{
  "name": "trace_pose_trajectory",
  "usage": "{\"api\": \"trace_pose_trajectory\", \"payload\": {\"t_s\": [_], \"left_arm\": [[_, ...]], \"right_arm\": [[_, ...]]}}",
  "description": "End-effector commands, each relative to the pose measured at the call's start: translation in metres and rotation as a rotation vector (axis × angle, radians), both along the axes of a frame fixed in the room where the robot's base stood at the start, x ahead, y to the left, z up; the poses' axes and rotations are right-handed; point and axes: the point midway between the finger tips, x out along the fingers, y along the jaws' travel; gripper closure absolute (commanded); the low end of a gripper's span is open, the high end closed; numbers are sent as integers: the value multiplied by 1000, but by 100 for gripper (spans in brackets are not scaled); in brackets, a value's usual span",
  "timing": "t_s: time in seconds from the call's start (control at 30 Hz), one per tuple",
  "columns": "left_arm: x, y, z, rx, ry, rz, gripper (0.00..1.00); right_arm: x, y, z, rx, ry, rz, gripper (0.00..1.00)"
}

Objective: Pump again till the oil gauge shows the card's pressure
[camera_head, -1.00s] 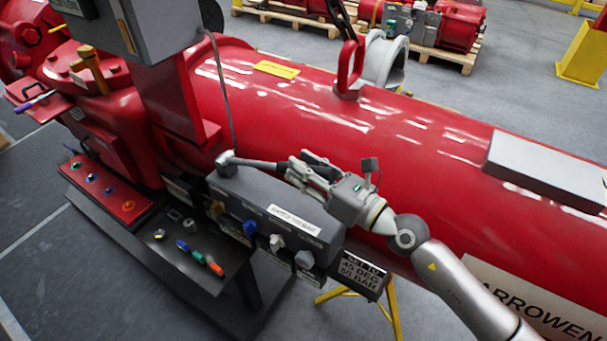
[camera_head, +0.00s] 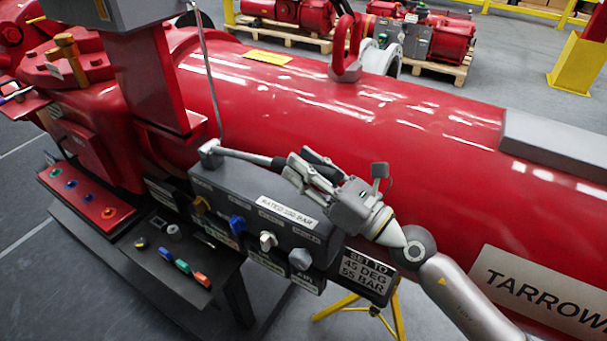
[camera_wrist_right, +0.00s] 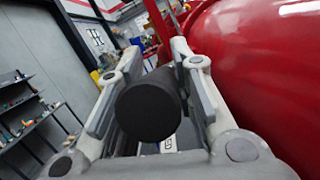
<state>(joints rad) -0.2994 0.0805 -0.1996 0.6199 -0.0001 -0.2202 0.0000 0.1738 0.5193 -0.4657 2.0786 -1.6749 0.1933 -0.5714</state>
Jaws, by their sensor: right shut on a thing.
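The pump lever (camera_head: 245,156) is a grey bar running right from a pivot on top of the dark grey pump block (camera_head: 235,187). My right gripper (camera_head: 290,166) is shut on the lever's outer end. In the right wrist view, the lever's round black end (camera_wrist_right: 148,108) sits between the fingers. The card (camera_head: 365,276) hangs at the block's right end and reads "SET TO 45 DEG 55 BAR". A white label (camera_head: 288,212) on the block reads "RATED 250 BAR". No readable oil gauge face shows. My left gripper is out of view.
Coloured knobs (camera_head: 268,241) line the block's front. A dark shelf (camera_head: 190,262) with small coloured items and a red tray (camera_head: 90,195) lie to the left. The big red cylinder (camera_head: 400,125) runs close behind my right arm. A yellow stand (camera_head: 350,306) is below.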

Motion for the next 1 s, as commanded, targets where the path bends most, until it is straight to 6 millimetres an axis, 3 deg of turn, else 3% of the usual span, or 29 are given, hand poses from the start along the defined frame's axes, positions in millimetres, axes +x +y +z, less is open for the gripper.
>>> {"api": "trace_pose_trajectory", "payload": {"t_s": [0.4, 0.43, 0.6, 1.0], "left_arm": [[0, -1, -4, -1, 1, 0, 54], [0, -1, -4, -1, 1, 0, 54], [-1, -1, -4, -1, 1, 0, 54], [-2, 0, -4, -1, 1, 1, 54]], "right_arm": [[0, 0, -2, 4, -3, 0, 100], [0, 0, -2, 4, -3, 0, 74], [0, 0, -2, 4, -3, 1, 54], [-2, -2, -3, 4, -2, 1, 54]]}}
